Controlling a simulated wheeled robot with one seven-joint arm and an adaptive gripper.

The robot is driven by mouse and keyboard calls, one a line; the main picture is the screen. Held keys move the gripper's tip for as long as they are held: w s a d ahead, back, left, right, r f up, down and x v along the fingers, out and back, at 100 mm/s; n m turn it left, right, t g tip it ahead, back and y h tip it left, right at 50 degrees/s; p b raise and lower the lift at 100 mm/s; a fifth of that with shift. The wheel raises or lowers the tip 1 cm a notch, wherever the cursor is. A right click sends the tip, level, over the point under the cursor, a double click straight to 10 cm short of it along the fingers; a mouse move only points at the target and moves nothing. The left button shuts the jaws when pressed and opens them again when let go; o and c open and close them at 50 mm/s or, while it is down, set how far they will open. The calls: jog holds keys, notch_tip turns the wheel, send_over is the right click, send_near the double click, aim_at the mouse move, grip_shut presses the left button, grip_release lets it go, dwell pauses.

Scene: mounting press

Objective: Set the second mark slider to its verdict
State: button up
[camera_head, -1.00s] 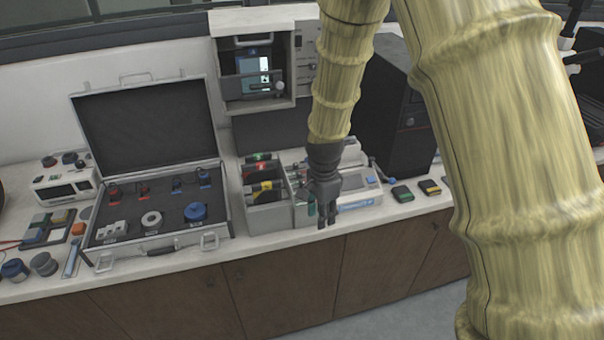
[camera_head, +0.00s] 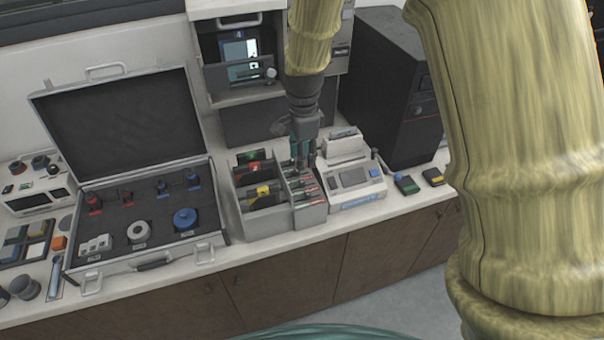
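My gripper (camera_head: 304,160) points down over the right part of a grey sorting box (camera_head: 264,222), near its back end. Its fingers are dark and small here, and whether they are open or shut cannot be told. Below and in front of it, narrow slots hold several strips with red and green marks (camera_head: 305,188). I cannot tell which part is the second mark slider, nor whether the gripper touches it. The left part of the box holds cards with green, red and yellow marks (camera_head: 263,190). A press cabinet (camera_head: 241,60) with a lit screen stands behind.
An open case (camera_head: 141,259) with clamps and rolls lies to the left. A white device with a small display (camera_head: 353,178) stands close right of the box. A black tower (camera_head: 392,90) and two small dark pads (camera_head: 406,184) are further right.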

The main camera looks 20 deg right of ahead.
aim_at(302, 181)
jog(key=shift+s+a+f, duration=0.1)
jog(key=shift+f, duration=0.3)
jog(key=f, duration=0.1)
jog(key=f+p, duration=0.1)
jog(key=f, duration=0.1)
jog(key=shift+w+f, duration=0.1)
jog(key=shift+w, duration=0.15)
jog(key=shift+s+f+p, duration=0.15)
jog(key=shift+f+p, duration=1)
jog(key=shift+f, duration=1.6)
grip_shut()
